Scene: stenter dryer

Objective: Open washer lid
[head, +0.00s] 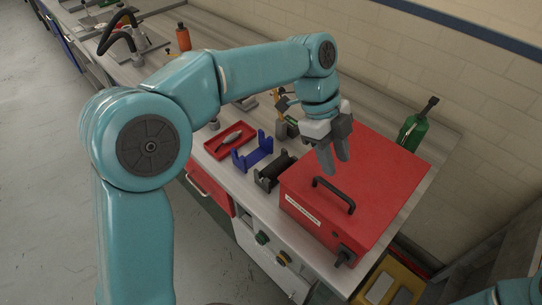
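The washer is a red box on the workbench at right, and its red lid (375,188) lies flat and closed. A black bar handle (334,194) stands on the lid near its front left edge. A pale label and a dark knob or latch are on the front face. My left gripper (334,168) hangs just above and behind the handle with its grey fingers pointing down. A small gap shows between the fingers, and nothing is seen held. I cannot tell whether the fingers touch the lid. Part of my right arm shows at the lower right edge, but its gripper is out of view.
Left of the washer are a black cradle (274,174), a blue cradle (252,154) and a red tray (229,140). A green bottle (413,127) stands behind it by the brick wall. A yellow container (390,284) is below the bench's right end. Open floor lies left.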

